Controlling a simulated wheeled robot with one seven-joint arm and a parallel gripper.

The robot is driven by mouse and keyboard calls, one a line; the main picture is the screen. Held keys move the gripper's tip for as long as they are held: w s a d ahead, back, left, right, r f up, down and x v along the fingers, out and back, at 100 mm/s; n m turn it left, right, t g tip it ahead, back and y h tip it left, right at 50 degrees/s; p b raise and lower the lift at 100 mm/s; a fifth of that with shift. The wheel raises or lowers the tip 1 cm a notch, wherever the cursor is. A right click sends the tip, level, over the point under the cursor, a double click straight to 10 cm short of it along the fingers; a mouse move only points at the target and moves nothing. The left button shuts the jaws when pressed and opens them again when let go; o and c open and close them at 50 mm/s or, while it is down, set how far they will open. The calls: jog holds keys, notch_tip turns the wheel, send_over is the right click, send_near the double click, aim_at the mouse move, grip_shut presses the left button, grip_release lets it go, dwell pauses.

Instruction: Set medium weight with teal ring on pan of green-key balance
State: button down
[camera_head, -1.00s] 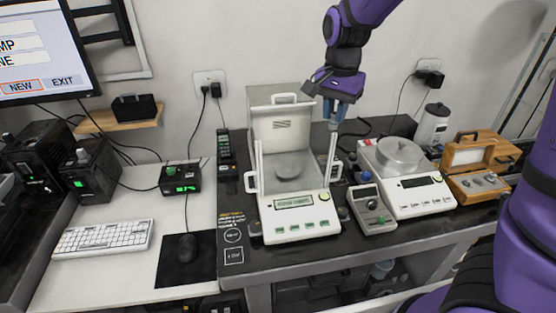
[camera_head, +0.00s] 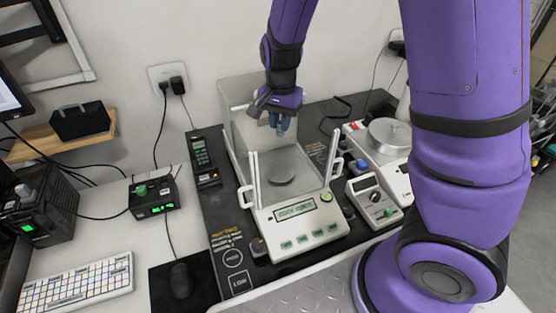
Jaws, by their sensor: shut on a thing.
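The green-key balance (camera_head: 309,219) stands on the dark bench, with green keys on its front panel and its draft-shield doors slid open. Its round grey pan (camera_head: 283,174) shows bare inside the chamber. My gripper (camera_head: 281,128) points down over the back part of the balance, above and behind the pan, apart from it. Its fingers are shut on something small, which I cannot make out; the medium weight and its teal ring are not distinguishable.
A second balance (camera_head: 398,170) with a large round pan stands at the right, partly behind my arm. A phone-like handset (camera_head: 203,159) lies at the left. The balance's upright glass doors flank the pan.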

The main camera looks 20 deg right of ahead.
notch_tip(320, 180, down, 13)
jog(key=shift+f, duration=0.15)
dwell(0.4)
jog(key=shift+f, duration=0.15)
jog(key=c, duration=1)
grip_release()
